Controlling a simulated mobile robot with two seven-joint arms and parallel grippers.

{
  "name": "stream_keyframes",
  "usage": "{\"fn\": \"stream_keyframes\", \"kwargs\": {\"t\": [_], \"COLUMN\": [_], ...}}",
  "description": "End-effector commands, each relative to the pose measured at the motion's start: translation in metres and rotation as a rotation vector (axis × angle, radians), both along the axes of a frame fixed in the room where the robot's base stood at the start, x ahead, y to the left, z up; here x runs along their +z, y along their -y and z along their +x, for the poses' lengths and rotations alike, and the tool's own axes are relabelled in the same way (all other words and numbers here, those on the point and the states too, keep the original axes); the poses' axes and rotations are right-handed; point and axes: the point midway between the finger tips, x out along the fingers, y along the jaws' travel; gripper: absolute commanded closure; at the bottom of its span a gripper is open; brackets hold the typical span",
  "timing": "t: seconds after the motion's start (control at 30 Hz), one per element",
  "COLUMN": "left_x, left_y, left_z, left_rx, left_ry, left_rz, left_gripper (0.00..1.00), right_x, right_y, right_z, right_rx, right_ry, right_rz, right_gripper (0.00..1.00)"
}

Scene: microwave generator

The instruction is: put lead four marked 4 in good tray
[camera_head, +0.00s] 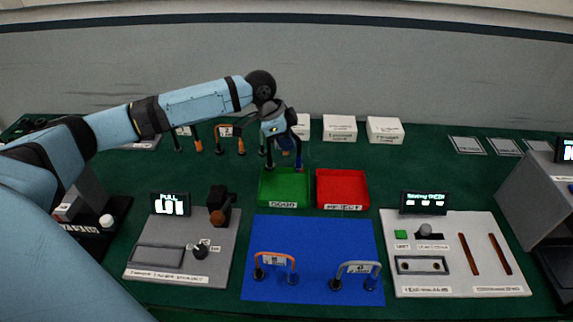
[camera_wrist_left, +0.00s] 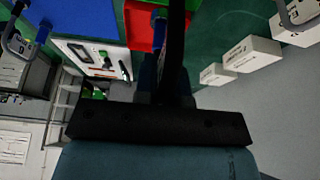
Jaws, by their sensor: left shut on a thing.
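My left gripper (camera_head: 284,138) is shut on a lead (camera_head: 298,158), held above the back of the green good tray (camera_head: 284,203). The lead's two ends appear to hang down, one dark and one blue. Its body is mostly hidden by the gripper and its number cannot be read. I cannot tell whether its ends touch the tray. In the left wrist view a dark upright bar and the gripper's own body hide most of the held lead. The green tray looks empty. My right gripper is not in view.
A red reject tray (camera_head: 342,189) stands right of the green one. An orange lead (camera_head: 275,259) and a grey lead (camera_head: 357,267) stand on the blue mat (camera_head: 315,235). Test panels flank the mat. More leads and several white boxes (camera_head: 340,128) stand behind.

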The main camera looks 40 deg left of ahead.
Motion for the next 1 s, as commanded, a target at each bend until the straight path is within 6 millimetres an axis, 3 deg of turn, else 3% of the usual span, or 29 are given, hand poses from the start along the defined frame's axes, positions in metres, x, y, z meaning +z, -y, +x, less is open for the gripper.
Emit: {"fn": "stream_keyframes", "kwargs": {"t": [0.1,0.37,0.6,1.0], "left_x": [-0.025,-0.046,-0.08,-0.086], "left_y": [0.0,0.0,0.0,0.0], "left_z": [0.0,0.0,0.0,0.0], "left_rx": [0.001,0.0,0.001,0.0], "left_ry": [-0.001,0.0,-0.001,0.001], "left_rz": [-0.001,0.0,-0.001,0.0], "left_gripper": [1.0,1.0,1.0,1.0], "right_x": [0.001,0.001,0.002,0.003], "right_y": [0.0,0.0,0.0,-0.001], "right_z": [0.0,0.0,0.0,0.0], "right_rx": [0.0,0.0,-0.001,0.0], "right_ry": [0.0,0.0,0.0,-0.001], "right_rz": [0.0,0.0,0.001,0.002], "right_gripper": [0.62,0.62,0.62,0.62]}}
